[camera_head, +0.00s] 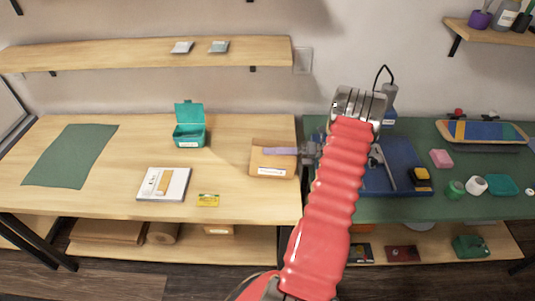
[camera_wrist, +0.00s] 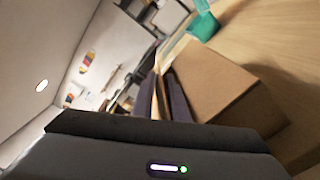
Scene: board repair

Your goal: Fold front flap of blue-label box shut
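A brown cardboard box (camera_head: 272,164) stands near the right end of the wooden table, with a small pale label on its front; the label's colour is too small to read. The box fills the right middle of the wrist view (camera_wrist: 212,84). My gripper (camera_head: 282,151) reaches in from the right, its purple-grey fingers lying level across the upper part of the box. In the wrist view the fingers (camera_wrist: 172,96) are beside the box, with a thin tan strip next to them. Whether they touch the box or hold a flap is unclear. The front flap is not clearly distinguishable.
A teal open-lidded box (camera_head: 190,134) stands left of the cardboard box. A white pad (camera_head: 163,184), a yellow card (camera_head: 208,200) and a green mat (camera_head: 70,156) lie on the table. The green bench (camera_head: 440,205) at right holds a blue tray (camera_head: 398,179).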

